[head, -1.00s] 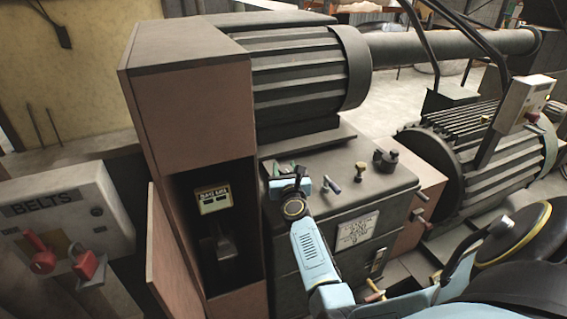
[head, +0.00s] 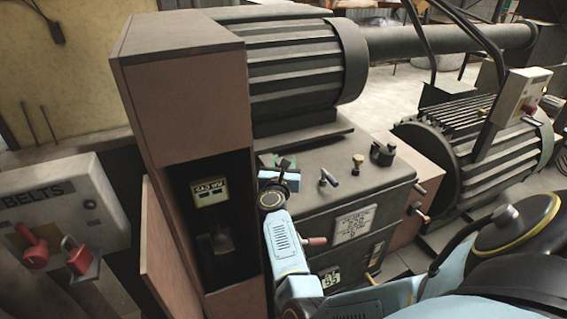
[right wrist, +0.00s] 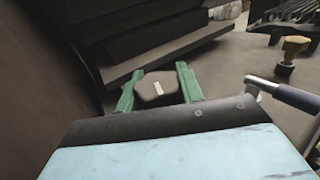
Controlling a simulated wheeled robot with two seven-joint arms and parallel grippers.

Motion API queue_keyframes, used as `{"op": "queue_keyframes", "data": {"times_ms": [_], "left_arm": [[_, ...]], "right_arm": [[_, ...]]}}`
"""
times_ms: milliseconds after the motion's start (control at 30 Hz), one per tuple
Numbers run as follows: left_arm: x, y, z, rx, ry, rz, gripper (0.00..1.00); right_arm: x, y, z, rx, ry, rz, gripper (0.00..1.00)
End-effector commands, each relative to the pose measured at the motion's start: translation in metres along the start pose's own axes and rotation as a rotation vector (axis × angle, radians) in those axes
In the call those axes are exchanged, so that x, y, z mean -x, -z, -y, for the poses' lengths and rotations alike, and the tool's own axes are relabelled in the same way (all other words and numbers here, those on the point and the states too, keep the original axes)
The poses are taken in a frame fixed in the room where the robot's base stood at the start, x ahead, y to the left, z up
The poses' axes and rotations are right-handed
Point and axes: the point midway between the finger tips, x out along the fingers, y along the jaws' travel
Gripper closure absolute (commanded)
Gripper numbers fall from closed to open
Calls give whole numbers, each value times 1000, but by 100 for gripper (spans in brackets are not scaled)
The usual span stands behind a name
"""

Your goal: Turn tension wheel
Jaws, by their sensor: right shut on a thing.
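The tension wheel seems to be a dark, blunt knob with a small pale mark (right wrist: 157,90) on the machine's top. It sits between the green fingers of my right gripper (right wrist: 160,88) in the right wrist view. In the head view my right gripper (head: 281,170) reaches down at the left rear corner of the grey cabinet top (head: 325,200). It is shut on the knob, and the gripper hides most of it there. My left gripper is not in view.
A small lever (head: 328,177), a yellow knob (head: 358,160) and a dark round fitting (head: 383,152) stand to the right on the cabinet top. A ribbed motor (head: 290,70) rises behind, and a tall brown housing (head: 185,120) closes off the left side.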

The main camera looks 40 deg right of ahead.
Motion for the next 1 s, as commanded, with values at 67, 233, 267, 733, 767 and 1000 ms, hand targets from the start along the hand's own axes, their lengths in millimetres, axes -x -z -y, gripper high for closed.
{"op": "queue_keyframes", "data": {"times_ms": [67, 233, 267, 733, 767, 1000], "left_arm": [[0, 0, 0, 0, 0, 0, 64], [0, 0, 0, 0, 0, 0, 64], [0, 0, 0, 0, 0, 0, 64], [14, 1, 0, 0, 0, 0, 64], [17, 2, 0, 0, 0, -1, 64], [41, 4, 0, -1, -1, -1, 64]], "right_arm": [[0, 0, 0, 0, -1, 0, 86], [0, 0, 0, 0, -1, 0, 42], [0, 0, 0, 0, -1, 0, 41], [0, -28, -1, -6, 0, 1, 41], [0, -35, -1, -8, 0, 2, 41], [0, -82, 0, -6, 0, 0, 41]]}}
